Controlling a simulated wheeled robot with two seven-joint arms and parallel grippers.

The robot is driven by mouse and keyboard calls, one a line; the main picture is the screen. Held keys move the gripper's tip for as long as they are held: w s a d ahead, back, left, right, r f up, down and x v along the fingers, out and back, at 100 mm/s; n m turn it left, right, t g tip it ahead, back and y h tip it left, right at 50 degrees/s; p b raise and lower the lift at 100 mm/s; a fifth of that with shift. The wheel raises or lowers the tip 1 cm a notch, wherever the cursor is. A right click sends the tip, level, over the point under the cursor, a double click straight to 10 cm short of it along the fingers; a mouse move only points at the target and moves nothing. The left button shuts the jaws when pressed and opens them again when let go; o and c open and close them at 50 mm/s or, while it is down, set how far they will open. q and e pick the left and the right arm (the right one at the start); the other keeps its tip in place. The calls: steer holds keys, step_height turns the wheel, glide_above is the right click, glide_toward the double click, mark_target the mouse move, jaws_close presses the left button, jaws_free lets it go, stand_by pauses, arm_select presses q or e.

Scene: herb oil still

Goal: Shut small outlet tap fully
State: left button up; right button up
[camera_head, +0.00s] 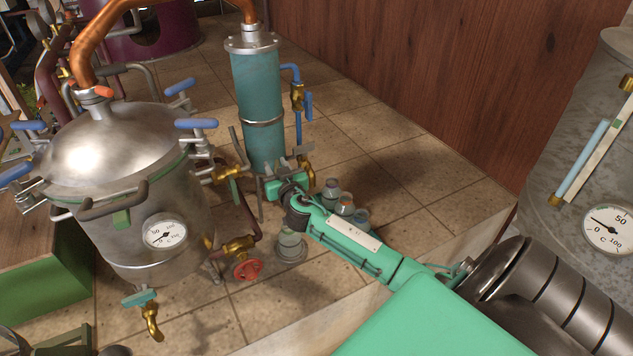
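A small brass tap (306,172) with a grey lever sits at the foot of the teal condenser column (258,100). It is the outlet tap closest to my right gripper. My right gripper (270,187) reaches in from the lower right, its fingers beside the column's foot, just left of and below this tap. The green wrist hides part of that area, and I cannot tell whether the fingers touch anything or how far apart they are. The lever's exact setting is too small to tell. My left gripper is not in view.
Small jars (345,206) stand on the tiles right of my wrist, and another jar (291,245) stands left of it. The steel still (120,180) with blue handles fills the left. A red handwheel (248,270) and a brass spout (151,322) sit low. A grey tank (590,130) stands right.

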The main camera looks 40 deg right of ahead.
steer(key=shift+d+r+n+y+p, duration=0.1)
steer(key=shift+r+n+y+p, duration=0.2)
steer(key=shift+y, duration=0.2)
steer(key=shift+s+f+y, duration=0.2)
steer(key=shift+f+y, duration=0.1)
steer(key=shift+f, duration=0.05)
steer(key=b+v, duration=0.3)
steer(key=v, duration=1)
steer(key=s+a+f+g, duration=0.4)
steer(key=s+f, duration=0.2)
steer(key=s, duration=0.2)
steer(key=s+a+f+n+g, duration=0.1)
steer(key=s+a+f+g, duration=0.3)
steer(key=s+f, duration=0.2)
steer(key=shift+s+a+f+g+y+p, duration=0.3)
steer(key=shift+s+f+g+p, duration=0.1)
steer(key=shift+s, duration=0.75)
steer(key=shift+f, duration=0.1)
